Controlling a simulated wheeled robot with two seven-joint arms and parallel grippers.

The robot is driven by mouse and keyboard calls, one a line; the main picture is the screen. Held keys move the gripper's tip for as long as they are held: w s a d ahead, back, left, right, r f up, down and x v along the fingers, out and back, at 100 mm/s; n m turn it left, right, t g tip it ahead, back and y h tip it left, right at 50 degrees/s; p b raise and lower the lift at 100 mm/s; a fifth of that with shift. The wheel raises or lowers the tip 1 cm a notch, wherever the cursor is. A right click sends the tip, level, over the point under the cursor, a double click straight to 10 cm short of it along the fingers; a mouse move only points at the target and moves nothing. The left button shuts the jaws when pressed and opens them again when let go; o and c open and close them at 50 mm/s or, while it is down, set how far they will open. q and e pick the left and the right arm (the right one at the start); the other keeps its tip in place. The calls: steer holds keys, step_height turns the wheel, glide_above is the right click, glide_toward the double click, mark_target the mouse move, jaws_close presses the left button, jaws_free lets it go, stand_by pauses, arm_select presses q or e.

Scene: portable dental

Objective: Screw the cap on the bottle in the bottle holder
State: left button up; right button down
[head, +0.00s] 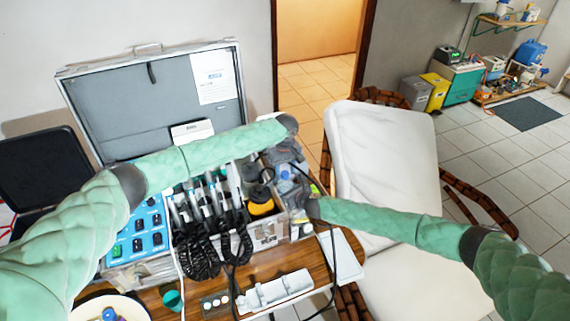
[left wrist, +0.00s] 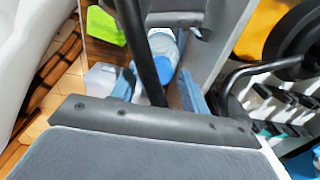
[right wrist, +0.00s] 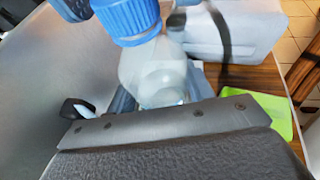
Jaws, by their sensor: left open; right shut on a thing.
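The bottle (right wrist: 155,72) is clear and whitish, with a blue cap (right wrist: 132,14) on its neck in the right wrist view. I cannot tell how tight the cap is. My right gripper (right wrist: 158,98) is shut on the bottle body. My left gripper (left wrist: 157,88) is open, with its blue-padded fingers either side of a blue round part, likely the cap (left wrist: 155,97). In the head view both grippers meet at the right end of the open case, my left (head: 287,168) above my right (head: 306,207). They mostly hide the bottle, and I cannot make out the bottle holder.
The open metal case (head: 155,95) holds a blue control panel (head: 137,238) and several corded handpieces (head: 207,200). A black hose crosses close before my left gripper. A white reclining chair (head: 375,150) stands right of the wooden table. A lime-green item (right wrist: 273,112) lies near the bottle.

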arm_select(q)
steer(key=shift+f, duration=0.25)
jaws_close()
steer(key=m, duration=0.4)
steer(key=shift+m, duration=0.4)
steer(key=m, duration=0.5)
steer(key=shift+o, duration=0.3)
jaws_free()
